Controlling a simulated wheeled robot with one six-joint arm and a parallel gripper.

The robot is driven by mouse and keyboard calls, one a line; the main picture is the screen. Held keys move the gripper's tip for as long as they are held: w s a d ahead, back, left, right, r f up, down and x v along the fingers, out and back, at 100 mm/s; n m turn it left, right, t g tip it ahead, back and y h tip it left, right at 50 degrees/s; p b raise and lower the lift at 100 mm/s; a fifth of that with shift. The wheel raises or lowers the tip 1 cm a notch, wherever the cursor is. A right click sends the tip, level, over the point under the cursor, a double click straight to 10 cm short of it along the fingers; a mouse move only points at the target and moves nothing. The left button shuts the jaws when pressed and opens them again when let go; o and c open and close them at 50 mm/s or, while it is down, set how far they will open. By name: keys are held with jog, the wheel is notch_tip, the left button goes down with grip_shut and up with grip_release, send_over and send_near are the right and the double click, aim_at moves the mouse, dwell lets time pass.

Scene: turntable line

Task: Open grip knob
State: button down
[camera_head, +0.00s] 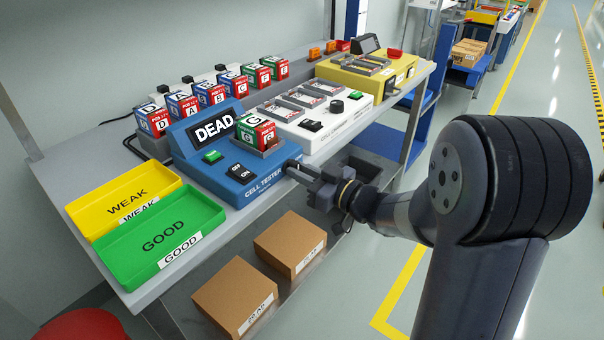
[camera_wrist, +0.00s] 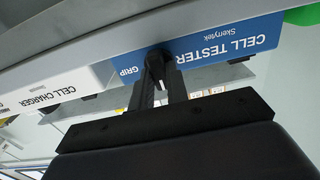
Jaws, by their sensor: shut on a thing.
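The blue cell tester (camera_head: 222,178) stands on the bench with "DEAD" on its screen. A cell marked G (camera_head: 255,132) sits in its slot. The black grip knob (camera_wrist: 157,62) is on the tester's front face beside the word GRIP. My gripper (camera_wrist: 158,78) is shut on the knob, a finger on each side of it.
A yellow WEAK tray (camera_head: 90,202) and a green GOOD tray (camera_head: 110,248) lie left of the tester. Several cells stand behind it. The white cell charger (camera_head: 350,112) is to its right. Cardboard boxes (camera_head: 290,243) sit on the lower shelf.

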dwell(0.4)
jog(key=c, duration=1.6)
grip_release()
jog(key=shift+c, duration=0.2)
jog(key=p+v, duration=0.1)
jog(key=v, duration=1)
jog(key=shift+a, duration=0.1)
jog(key=x, duration=1)
jog(key=shift+w+a+b, duration=0.3)
jog(key=shift+b, duration=0.15)
